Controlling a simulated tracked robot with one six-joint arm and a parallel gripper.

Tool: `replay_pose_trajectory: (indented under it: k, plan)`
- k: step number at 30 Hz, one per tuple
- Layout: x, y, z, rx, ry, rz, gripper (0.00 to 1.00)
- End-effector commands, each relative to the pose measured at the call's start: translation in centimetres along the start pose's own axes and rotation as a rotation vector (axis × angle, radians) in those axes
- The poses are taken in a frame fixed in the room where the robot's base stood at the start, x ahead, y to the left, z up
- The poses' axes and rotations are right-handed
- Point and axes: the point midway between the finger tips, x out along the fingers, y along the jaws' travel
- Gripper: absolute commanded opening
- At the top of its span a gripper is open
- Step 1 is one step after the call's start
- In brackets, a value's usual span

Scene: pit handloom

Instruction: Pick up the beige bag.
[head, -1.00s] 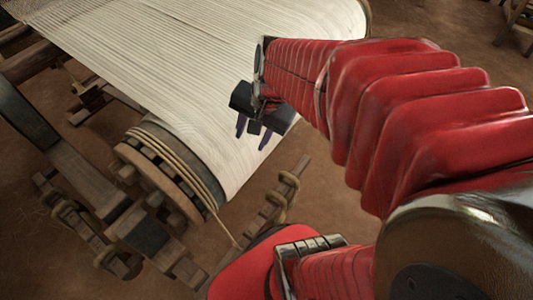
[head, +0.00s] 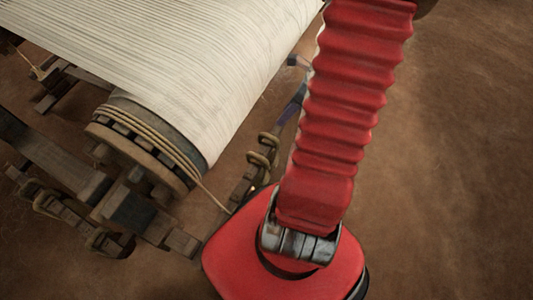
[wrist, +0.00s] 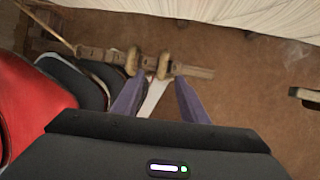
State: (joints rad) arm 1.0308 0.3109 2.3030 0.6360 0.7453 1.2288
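I cannot make out a beige bag for certain in either view. In the wrist view my gripper (wrist: 156,88) points down at the brown floor, its two purple fingers apart. A narrow pale strip (wrist: 153,98) shows between the fingers; I cannot tell what it is or whether the fingers touch it. In the head view my red arm hides most of the gripper. Only a dark purple finger (head: 291,106) shows left of the arm, beside the loom's cloth roller.
The loom's pale warp sheet (head: 190,50) and rope-wound roller (head: 145,145) stand at the left. A notched wooden bar with rope loops (head: 262,155) lies close to the gripper; it also shows in the wrist view (wrist: 105,57). The brown floor at right (head: 450,150) is clear.

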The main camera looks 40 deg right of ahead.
Motion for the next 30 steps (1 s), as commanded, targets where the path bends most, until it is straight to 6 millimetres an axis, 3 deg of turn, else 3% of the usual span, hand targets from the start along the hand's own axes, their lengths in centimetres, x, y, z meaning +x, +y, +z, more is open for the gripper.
replay_pose_trajectory:
  k: [4, 16, 30]
  plan:
    - [0.3, -0.4, -0.8, 0.063, -0.009, 0.002, 0.4]
    - [0.8, -0.4, -0.8, 0.061, -0.009, 0.004, 0.4]
    - [6.4, -0.3, -0.8, 0.06, -0.007, 0.006, 0.4]
